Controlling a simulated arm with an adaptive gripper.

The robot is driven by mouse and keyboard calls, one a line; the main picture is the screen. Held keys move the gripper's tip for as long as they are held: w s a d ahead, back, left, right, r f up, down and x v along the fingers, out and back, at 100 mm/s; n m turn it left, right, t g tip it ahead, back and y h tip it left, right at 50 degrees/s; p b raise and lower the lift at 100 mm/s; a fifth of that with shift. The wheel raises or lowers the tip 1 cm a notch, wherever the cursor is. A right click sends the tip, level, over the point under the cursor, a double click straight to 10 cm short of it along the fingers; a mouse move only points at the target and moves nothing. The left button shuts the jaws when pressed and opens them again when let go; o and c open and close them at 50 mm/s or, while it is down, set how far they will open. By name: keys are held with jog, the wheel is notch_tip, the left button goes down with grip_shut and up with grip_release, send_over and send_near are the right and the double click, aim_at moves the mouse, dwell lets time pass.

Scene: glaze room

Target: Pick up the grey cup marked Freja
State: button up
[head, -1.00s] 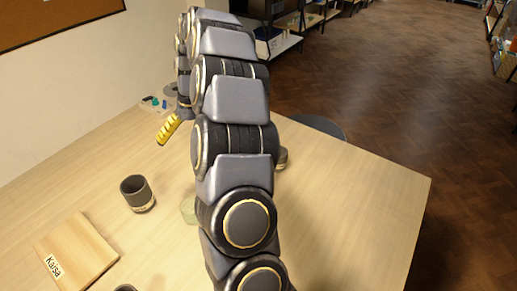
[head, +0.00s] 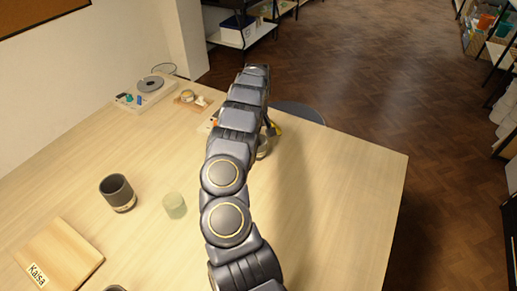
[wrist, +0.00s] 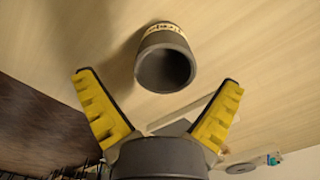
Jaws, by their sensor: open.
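A dark grey cup (wrist: 165,68) with a pale lettered band stands on the table in the wrist view, its dark mouth toward me. The lettering is too small to read. My gripper (wrist: 158,80) is open and empty, its yellow fingers spread on either side below the cup, not touching it. In the head view my gripper (head: 272,128) is beyond my arm, right by a cup (head: 263,147) that my arm partly hides. Another dark grey cup (head: 117,193) with a pale band stands at the left; its name is unreadable.
A pale green cup (head: 174,205) stands left of my arm. A wooden board (head: 60,258) marked Kaisa lies at the front left, with another dark rim (head: 115,288) at the bottom edge. A wheel-like device (head: 150,84) is at the back. The table's right side is clear.

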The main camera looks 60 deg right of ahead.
jog(key=f, duration=0.4)
jog(key=shift+a+f, duration=0.2)
jog(key=shift+a, duration=0.05)
jog(key=c, duration=1.1)
jog(key=shift+r, duration=0.1)
jog(key=shift+c, duration=0.2)
